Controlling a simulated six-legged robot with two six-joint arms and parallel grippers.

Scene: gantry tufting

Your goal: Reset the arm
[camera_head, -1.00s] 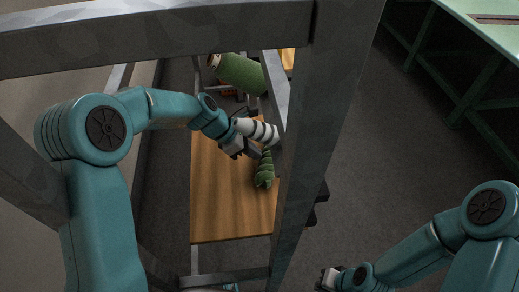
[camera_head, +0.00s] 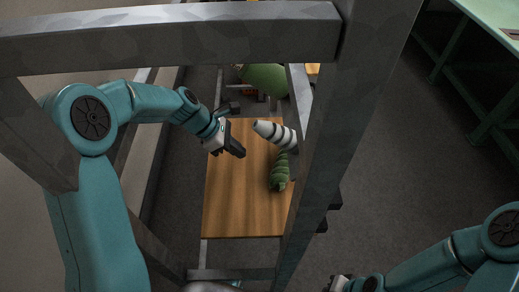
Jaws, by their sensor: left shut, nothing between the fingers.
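My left arm comes in from the left under the grey frame. My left gripper (camera_head: 238,150) is shut and empty. A green ridged piece (camera_head: 279,172) shows at the board's right side, just below the striped piece. My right gripper (camera_head: 339,284) shows only in part at the bottom edge, and its fingers cannot be made out.
Thick grey metal beams (camera_head: 180,33) cross the top, and an upright post (camera_head: 345,120) runs down right of the board. A large green roll (camera_head: 264,79) lies behind the board. A green bench (camera_head: 485,85) stands at the far right. The dark floor between post and bench is clear.

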